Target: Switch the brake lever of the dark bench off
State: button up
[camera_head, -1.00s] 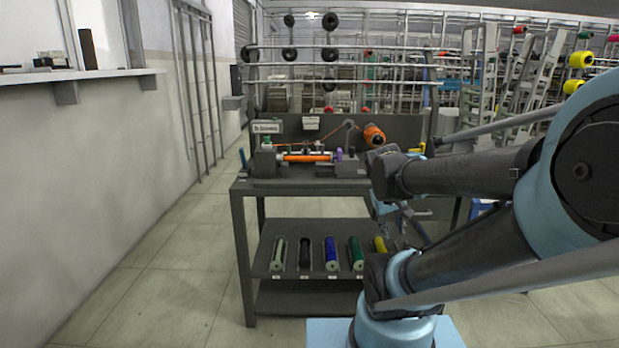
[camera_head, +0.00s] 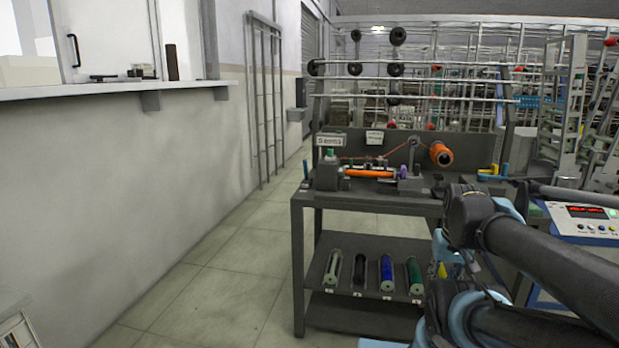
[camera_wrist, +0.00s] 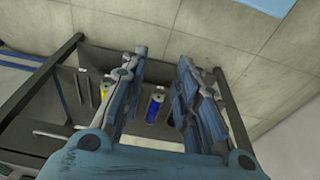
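The dark bench (camera_head: 375,200) stands right of centre in the head view. On its top is a winder with a grey block (camera_head: 328,176) at its left and an orange bobbin (camera_head: 368,173). A small blue upright lever (camera_head: 306,170) shows at the block's left, and a purple piece (camera_head: 403,171) stands right of the bobbin. I cannot tell which part is the brake lever. My gripper (camera_wrist: 157,65) is open and empty in the wrist view, its fingers wide apart above the bench's lower shelf. In the head view my arm mostly hides it.
Several bobbins, among them a blue one (camera_head: 386,273) and a green one (camera_head: 414,277), lie on the lower shelf (camera_head: 340,300). A control panel (camera_head: 585,219) stands at the right. A wall with a ledge (camera_head: 110,90) runs along the left. The floor (camera_head: 215,265) between is clear.

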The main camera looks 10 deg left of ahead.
jog(key=shift+w+f, duration=0.2)
jog(key=shift+w, duration=0.2)
